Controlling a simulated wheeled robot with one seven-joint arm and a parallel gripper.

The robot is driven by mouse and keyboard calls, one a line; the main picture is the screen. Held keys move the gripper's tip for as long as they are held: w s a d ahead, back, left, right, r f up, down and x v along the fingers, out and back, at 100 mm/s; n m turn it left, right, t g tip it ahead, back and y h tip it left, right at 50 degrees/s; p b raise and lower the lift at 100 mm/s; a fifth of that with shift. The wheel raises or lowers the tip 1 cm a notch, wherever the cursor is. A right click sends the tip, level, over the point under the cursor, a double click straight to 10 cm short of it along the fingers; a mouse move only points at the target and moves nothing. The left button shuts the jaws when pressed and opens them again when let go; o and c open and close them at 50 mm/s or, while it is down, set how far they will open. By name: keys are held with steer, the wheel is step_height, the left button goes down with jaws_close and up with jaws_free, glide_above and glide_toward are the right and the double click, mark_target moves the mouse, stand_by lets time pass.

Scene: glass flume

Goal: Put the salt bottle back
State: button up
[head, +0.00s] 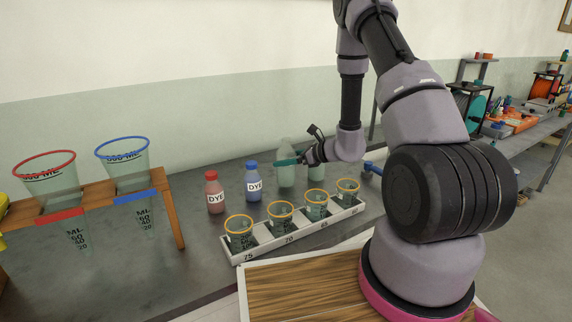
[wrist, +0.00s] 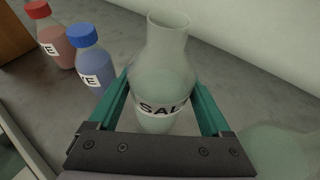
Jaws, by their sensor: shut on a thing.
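The salt bottle (wrist: 163,62) is clear pale-green glass with an open neck and a "SAL…" label, its last letter hidden by a finger. It stands upright between the teal fingers of my gripper (wrist: 163,108), which is shut on its body. In the head view the salt bottle (head: 286,175) is right of the blue-capped dye bottle, and my gripper (head: 287,161) reaches it from the right. Its base looks at or very near the bench top; I cannot tell if it touches. Its lower part is hidden by the gripper in the wrist view.
A red-capped dye bottle (head: 214,192) and a blue-capped one (head: 252,182) stand to the left. Another clear vessel (head: 316,156) is just right of my gripper. A white rack (head: 262,246) with several orange-rimmed cups is in front. Two funnels (head: 47,172) (head: 124,165) hang in a wooden stand.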

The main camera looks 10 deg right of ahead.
steer(key=shift+f, duration=0.75)
steer(key=o, duration=1.2)
steer(key=shift+f, duration=0.1)
